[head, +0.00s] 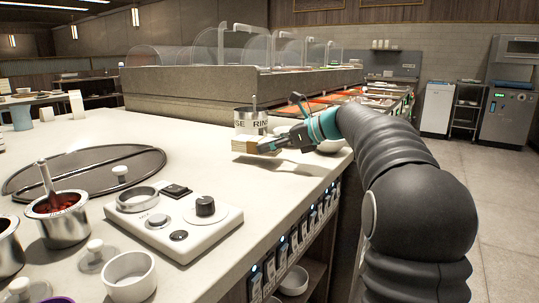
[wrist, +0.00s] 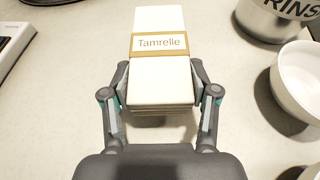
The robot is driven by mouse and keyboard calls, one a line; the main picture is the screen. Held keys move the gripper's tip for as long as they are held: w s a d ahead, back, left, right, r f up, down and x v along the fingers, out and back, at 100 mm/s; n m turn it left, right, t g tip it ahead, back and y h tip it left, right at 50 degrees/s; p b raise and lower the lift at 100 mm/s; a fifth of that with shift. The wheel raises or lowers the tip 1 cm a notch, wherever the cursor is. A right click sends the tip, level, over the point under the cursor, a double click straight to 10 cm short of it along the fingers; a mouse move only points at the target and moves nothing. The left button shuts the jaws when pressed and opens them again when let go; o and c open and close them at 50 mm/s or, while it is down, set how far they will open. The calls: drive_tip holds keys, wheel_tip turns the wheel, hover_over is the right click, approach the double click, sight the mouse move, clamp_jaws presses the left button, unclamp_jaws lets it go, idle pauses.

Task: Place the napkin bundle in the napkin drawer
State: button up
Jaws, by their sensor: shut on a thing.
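The napkin bundle (wrist: 158,86) is a white folded stack with a tan band reading "Tamrelle". My gripper (wrist: 160,72) is shut on it, with one finger against each long side. In the head view the bundle (head: 250,147) sticks out to the left of my gripper (head: 274,145), over the counter near its right edge. I cannot tell how far it is above the counter. I cannot make out a napkin drawer in either view.
A metal "RINSE" container (head: 250,121) stands just behind the bundle. A white bowl (wrist: 301,84) lies to its right in the wrist view. A control panel (head: 172,220), sauce pots and a round lid (head: 85,170) occupy the near counter. Labelled units (head: 300,236) line the counter's side.

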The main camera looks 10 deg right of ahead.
sight(279, 152)
drive_tip(key=shift+f+p, duration=0.4)
drive_tip(key=shift+f, duration=0.75)
drive_tip(key=shift+f, duration=0.15)
drive_tip(key=o, duration=1.2)
drive_tip(key=shift+f+b, duration=0.25)
drive_tip(key=shift+b, duration=0.4)
